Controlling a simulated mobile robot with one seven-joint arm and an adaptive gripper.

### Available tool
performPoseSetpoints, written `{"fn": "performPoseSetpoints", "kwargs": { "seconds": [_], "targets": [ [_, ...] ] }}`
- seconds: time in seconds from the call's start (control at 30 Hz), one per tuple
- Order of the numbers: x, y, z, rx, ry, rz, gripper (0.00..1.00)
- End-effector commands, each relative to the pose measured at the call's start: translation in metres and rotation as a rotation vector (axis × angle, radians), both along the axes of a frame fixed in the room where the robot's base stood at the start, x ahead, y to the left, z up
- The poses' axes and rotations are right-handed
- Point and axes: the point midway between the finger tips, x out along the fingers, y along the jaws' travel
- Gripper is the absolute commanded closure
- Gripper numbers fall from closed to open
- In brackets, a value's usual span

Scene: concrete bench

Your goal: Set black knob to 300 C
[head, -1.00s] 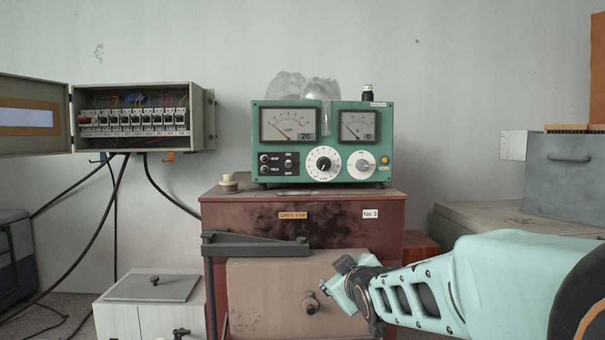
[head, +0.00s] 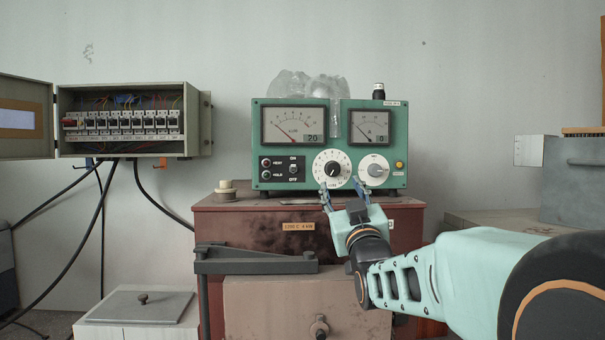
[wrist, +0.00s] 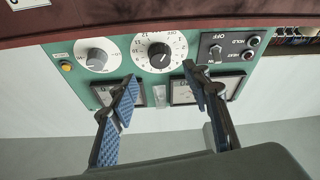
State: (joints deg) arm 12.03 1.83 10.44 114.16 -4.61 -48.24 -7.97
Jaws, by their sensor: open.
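The black knob (head: 333,169) sits at the centre of a white, numbered dial on the front of the green control unit (head: 257,140). Its setting is too small to read. The left display shows 20. In the wrist view, which is upside down, the black knob (wrist: 159,52) lies a little beyond the fingertips and roughly centred between them. My gripper (head: 342,187) is open and empty, just in front of and below the dial. In the wrist view my gripper (wrist: 159,78) shows two blue-padded fingers spread apart, not touching the knob.
A grey knob (head: 375,170) on another white dial is close on the right. A toggle switch (head: 293,168) marked ON and OFF is left of the dial. The unit stands on a brown cabinet (head: 255,222). A dark metal bracket (head: 255,262) juts out below.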

Motion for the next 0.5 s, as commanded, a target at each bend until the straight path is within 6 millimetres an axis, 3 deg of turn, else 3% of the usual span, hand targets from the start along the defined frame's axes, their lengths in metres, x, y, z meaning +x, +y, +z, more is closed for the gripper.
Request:
{"fn": "performPoseSetpoints", "kwargs": {
  "seconds": [0.2,0.5],
  "targets": [
    [0.039,0.001,0.016,0.000,0.003,0.000,0.56],
    [0.069,0.003,0.028,-0.001,0.002,0.000,0.56]
  ]
}}
